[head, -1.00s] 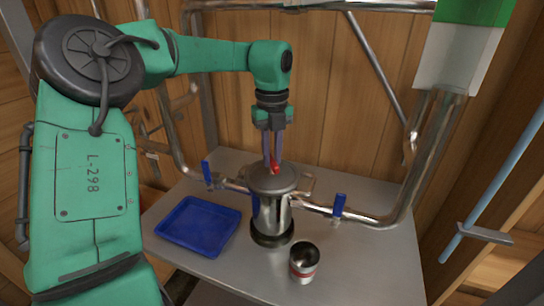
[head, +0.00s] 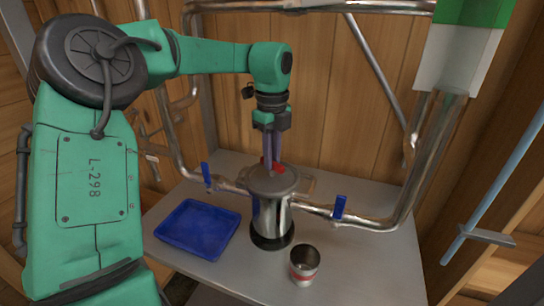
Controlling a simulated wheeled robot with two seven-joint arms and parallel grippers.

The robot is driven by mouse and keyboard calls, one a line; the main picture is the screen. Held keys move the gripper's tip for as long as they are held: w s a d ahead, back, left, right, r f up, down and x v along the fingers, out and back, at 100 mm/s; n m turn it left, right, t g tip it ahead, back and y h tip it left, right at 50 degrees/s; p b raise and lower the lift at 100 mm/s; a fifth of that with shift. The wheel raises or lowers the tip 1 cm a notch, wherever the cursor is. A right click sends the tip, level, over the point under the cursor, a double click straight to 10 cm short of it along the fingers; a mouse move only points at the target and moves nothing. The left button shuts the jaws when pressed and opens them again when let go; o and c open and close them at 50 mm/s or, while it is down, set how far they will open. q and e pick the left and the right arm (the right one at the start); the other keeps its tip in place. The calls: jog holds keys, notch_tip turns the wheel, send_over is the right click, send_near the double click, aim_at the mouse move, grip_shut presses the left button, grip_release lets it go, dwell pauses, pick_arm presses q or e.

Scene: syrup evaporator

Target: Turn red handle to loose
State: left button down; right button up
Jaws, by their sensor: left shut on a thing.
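The red handle (head: 277,168) shows as a small red piece on top of the metal canister (head: 271,212). My left gripper (head: 272,160) points straight down over the canister's lid and is shut on the red handle. Its fingers hide most of the handle, so the handle's angle is hard to tell. My right gripper is not in the picture.
Blue valve levers stand on the pipe at left (head: 206,174) and right (head: 339,207) of the canister. A blue tray (head: 198,230) and a metal cup with a red band (head: 304,264) sit on the grey table (head: 370,262). Table at front right is clear.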

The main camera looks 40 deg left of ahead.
pick_arm(q)
jog(key=c, duration=0.8)
grip_release()
jog(key=shift+r, duration=0.4)
notch_tip(320, 180, up, 14)
jog(key=p, duration=0.2)
jog(key=shift+p, duration=0.3)
jog(key=shift+f, duration=0.2)
